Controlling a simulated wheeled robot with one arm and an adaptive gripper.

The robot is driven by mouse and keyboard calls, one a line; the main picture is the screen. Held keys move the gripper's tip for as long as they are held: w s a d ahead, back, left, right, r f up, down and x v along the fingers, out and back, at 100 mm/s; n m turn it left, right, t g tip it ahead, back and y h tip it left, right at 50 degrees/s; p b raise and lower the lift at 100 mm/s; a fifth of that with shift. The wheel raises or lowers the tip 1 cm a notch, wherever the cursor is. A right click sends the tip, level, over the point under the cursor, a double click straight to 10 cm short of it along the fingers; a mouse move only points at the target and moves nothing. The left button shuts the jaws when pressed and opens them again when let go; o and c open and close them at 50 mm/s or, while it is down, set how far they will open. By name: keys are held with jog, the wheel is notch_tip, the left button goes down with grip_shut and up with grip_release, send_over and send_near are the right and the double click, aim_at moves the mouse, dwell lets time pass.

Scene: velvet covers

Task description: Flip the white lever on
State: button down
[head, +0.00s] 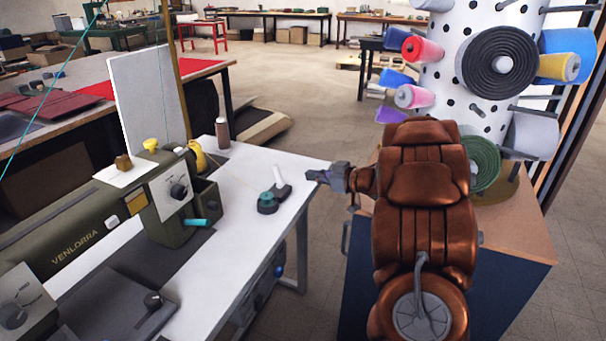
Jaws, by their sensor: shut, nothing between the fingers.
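A white lever (281,184) stands near the right edge of the white worktable (240,240). It looks tilted, with its upper end leaning up and left. A small round dark-green base (267,203) sits right beside its lower end; I cannot tell whether the two are joined. My gripper (312,176) is shut and empty. It points left, just right of the lever in the picture, with a gap between them. I cannot tell how its height compares with the lever's.
A large olive sewing machine (90,225) fills the left of the worktable. A dark spool (222,132) and a yellow object (197,153) stand at its far end. A white pegged column (440,75) with coloured rolls rises behind my arm. Open floor lies beyond.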

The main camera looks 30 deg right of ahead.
jog(key=shift+v, duration=1.35)
jog(key=shift+f, duration=0.1)
jog(key=w+d+r+m+h+p, duration=0.2)
jog(key=w+d+r+h+p, duration=0.1)
jog(key=r+h, duration=0.45)
jog(key=s+a+r+m+g+h+p, duration=0.2)
jog(key=s+r+m+g+h, duration=0.1)
jog(key=s+r+g, duration=0.15)
jog(key=s+a+f+g+y+p, duration=0.1)
jog(key=s+a+g, duration=0.4)
jog(key=s+a, duration=1)
jog(key=s+a+f+g+y+p, duration=0.2)
jog(key=s+a+g+y+p, duration=0.2)
jog(key=s+a, duration=1.1)
jog(key=s+g, duration=0.2)
jog(key=s, duration=0.4)
jog(key=shift+s+a+p, duration=0.25)
jog(key=shift+a+p, duration=0.15)
